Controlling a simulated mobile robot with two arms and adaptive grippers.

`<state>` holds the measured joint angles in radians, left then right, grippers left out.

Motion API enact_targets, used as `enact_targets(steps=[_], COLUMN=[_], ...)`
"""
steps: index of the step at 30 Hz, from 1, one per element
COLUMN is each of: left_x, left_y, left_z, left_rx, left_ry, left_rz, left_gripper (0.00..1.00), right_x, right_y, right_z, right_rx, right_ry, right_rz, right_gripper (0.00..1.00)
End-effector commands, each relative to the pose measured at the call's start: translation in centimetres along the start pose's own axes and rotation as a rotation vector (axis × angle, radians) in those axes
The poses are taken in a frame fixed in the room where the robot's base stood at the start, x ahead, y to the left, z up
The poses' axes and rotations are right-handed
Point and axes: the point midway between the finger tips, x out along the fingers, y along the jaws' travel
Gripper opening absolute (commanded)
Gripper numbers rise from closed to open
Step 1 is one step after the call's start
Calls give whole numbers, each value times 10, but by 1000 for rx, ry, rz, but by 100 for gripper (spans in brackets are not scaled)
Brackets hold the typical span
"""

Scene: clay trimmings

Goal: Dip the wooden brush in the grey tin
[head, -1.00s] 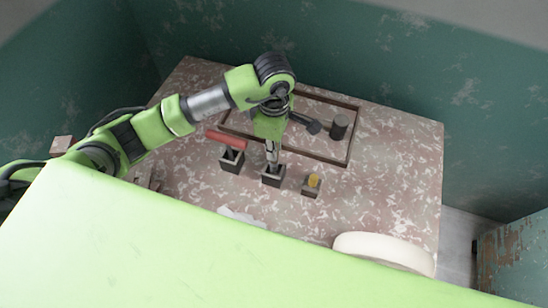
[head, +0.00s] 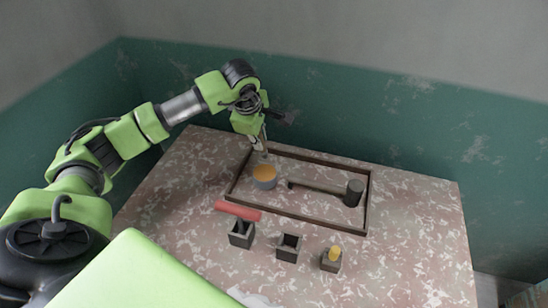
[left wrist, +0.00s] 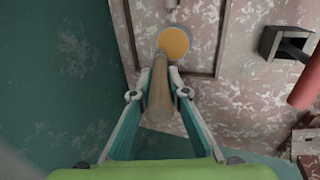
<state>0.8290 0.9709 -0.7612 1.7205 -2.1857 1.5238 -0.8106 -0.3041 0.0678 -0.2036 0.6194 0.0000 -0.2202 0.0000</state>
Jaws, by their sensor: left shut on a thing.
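The grey tin (head: 264,184), with orange contents, stands in the left part of the wooden frame tray; in the left wrist view the tin (left wrist: 174,28) shows beyond the brush. My left gripper (head: 264,150) is shut on the wooden brush (left wrist: 158,92), seen between its fingers in the left wrist view. The gripper is above and behind the tin in the head view. In the left wrist view the brush's far end overlaps the edge of the orange; I cannot tell whether it touches. My right gripper is not in view.
The frame tray (head: 369,205) also holds a dark-headed mallet (head: 353,193). In front stand a holder (head: 241,238) with a red-handled tool (head: 238,211), an empty holder (head: 288,250) and a holder (head: 331,264) with a yellow-topped thing (head: 334,252). The table's right side is clear.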

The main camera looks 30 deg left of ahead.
Motion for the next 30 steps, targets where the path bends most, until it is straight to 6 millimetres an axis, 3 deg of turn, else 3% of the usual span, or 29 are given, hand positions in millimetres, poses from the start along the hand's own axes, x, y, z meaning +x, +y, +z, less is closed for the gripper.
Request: enact_targets(steps=[9,19,30], left_x=[20,51,56], left_y=[-7,-18,-20], left_z=[-1,-1,-1], left_rx=[-1,0,0], left_ry=[1,1,1], left_rz=[1,0,2], left_gripper=[0,0,0], right_x=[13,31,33], right_y=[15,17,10], right_z=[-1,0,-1], right_rx=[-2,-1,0], right_ry=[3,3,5], right_rz=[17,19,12], right_gripper=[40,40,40])
